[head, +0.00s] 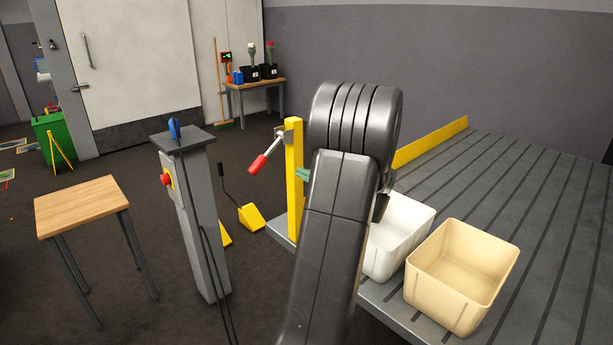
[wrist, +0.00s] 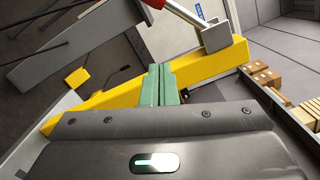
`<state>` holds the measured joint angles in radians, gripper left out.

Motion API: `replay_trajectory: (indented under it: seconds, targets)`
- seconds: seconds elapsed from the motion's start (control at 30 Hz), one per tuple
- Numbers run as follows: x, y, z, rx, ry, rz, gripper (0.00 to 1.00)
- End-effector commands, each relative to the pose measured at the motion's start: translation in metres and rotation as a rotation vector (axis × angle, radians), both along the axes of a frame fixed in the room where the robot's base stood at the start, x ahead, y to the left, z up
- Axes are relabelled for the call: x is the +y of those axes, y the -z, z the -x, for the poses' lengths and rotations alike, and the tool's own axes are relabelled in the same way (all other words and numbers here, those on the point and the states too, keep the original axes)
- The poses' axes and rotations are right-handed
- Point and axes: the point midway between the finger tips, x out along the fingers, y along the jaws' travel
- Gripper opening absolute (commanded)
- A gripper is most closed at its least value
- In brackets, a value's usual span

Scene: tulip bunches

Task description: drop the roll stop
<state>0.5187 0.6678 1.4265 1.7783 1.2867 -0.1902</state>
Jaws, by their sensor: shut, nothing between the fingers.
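A yellow post (head: 294,190) stands upright at the near left corner of the grey slatted deck. A metal lever with a red grip (head: 258,164) sticks out from its upper part, down to the left. My gripper (head: 303,174) has green fingers, shut and empty, beside the post's right side. In the wrist view the shut fingers (wrist: 158,84) overlap the yellow post (wrist: 208,62), and the lever's bracket (wrist: 216,38) shows above right. I cannot tell whether they touch the post. My arm hides part of the deck's corner.
A white bin (head: 400,235) and a cream bin (head: 460,275) stand on the deck (head: 520,210). A yellow rail (head: 430,142) runs along its far edge. A grey pedestal (head: 190,215), a wooden stool (head: 82,205) and a yellow wedge (head: 251,217) stand to the left.

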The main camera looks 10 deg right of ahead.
Motion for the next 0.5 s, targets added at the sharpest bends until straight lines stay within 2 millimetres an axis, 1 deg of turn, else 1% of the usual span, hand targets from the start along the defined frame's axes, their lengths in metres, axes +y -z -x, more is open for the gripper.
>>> replay_trajectory:
  seconds: [0.03,0.2,0.3,0.4,0.5]
  targets:
    - [0.009,-0.001,-0.009,0.0,-0.004,0.001,0.0]
    - [0.033,-0.001,-0.037,0.001,-0.004,0.001,0.0]
    - [0.046,-0.003,-0.049,0.001,-0.004,0.001,0.0]
    - [0.059,-0.01,-0.039,0.001,-0.003,0.001,0.0]
    - [0.068,-0.013,-0.035,0.002,-0.002,0.002,0.0]
